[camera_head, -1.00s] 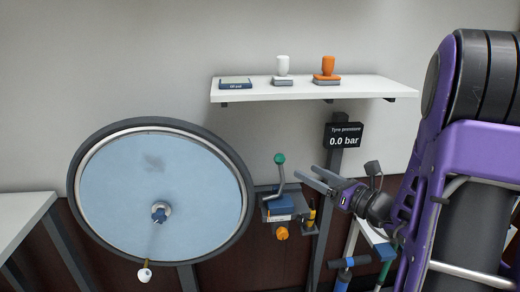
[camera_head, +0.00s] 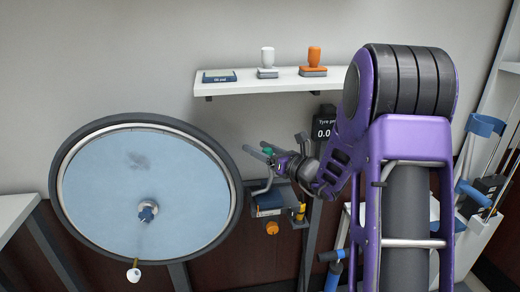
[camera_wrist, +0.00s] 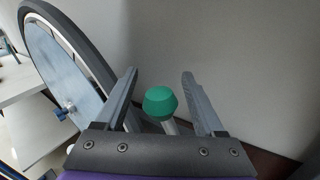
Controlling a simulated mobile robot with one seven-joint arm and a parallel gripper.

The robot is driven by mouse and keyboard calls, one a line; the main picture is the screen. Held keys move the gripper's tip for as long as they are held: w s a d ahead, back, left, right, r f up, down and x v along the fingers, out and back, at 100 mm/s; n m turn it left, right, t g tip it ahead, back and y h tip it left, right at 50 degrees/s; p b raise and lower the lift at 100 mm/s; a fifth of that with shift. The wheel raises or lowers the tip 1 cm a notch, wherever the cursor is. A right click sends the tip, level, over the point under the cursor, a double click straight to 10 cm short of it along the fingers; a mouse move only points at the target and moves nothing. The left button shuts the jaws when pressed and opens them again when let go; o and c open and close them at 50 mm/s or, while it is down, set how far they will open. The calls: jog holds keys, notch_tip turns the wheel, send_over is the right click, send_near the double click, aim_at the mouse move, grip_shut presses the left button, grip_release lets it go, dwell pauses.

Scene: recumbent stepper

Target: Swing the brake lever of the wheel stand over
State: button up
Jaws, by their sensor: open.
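The brake lever (camera_head: 266,184) rises from a small bracket to the right of the wheel and has a green knob (camera_wrist: 161,102) on top. In the head view my gripper (camera_head: 256,150) is at the knob and partly hides it. In the wrist view the knob sits between my two open fingers, with clear space on both sides, and touches neither. The grey lever rod shows just below the knob. The wheel (camera_head: 148,200), with a pale blue disc and dark tyre, stands to the left and also shows in the wrist view (camera_wrist: 62,75).
A wall shelf (camera_head: 280,84) above holds a stamp pad, a white stamp and an orange stamp. A tyre pressure display (camera_head: 323,125) is partly behind my arm. An orange knob (camera_head: 272,228) sits below the lever bracket. Blue crutches (camera_head: 484,126) stand at the right.

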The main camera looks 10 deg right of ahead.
grip_shut()
dwell(1.4)
